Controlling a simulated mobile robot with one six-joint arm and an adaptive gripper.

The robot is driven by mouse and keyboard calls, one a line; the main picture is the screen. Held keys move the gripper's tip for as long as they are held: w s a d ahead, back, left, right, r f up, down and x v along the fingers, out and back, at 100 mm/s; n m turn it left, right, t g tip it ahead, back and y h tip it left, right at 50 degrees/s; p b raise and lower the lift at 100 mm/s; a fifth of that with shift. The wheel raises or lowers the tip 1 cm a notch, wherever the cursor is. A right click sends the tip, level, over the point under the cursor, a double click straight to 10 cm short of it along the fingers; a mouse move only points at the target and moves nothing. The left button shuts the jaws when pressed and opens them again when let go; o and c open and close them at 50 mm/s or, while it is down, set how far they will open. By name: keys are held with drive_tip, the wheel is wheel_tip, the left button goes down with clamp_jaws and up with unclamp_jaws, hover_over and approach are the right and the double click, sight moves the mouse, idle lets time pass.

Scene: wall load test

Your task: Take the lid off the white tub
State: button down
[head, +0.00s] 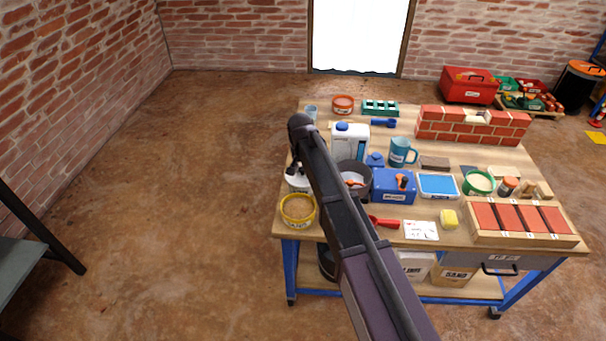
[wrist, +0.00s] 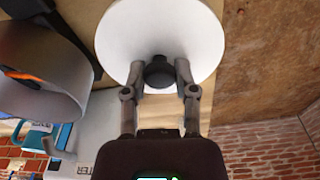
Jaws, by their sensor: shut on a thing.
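The white lid (wrist: 160,28) is a round disc with a dark knob (wrist: 160,73) at its middle in the wrist view. My gripper (wrist: 158,80) is shut on that knob, one finger on each side. In the head view, my gripper (head: 293,169) points down at the white tub (head: 299,184) near the table's left edge. My arm and gripper partly hide the tub there. I cannot tell whether there is a gap between lid and tub.
A grey bucket (head: 352,178) stands close right of the tub, and a yellow-rimmed tub of sand-coloured stuff (head: 297,211) in front. A white jug (head: 350,139) stands behind. The table (head: 434,256) is crowded; open floor (head: 190,200) lies to its left.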

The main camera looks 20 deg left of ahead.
drive_tip(key=shift+r, duration=0.1)
wheel_tip(320, 180, up, 3)
drive_tip(key=p, duration=0.3)
drive_tip(key=shift+r+p, duration=0.2)
drive_tip(key=shift+p, duration=0.15)
drive_tip(key=s+d+r+p, duration=0.1)
drive_tip(key=s+d, duration=0.9)
drive_tip(key=s, duration=0.2)
drive_tip(key=shift+d+r, duration=0.15)
drive_tip(key=shift+d, duration=0.15)
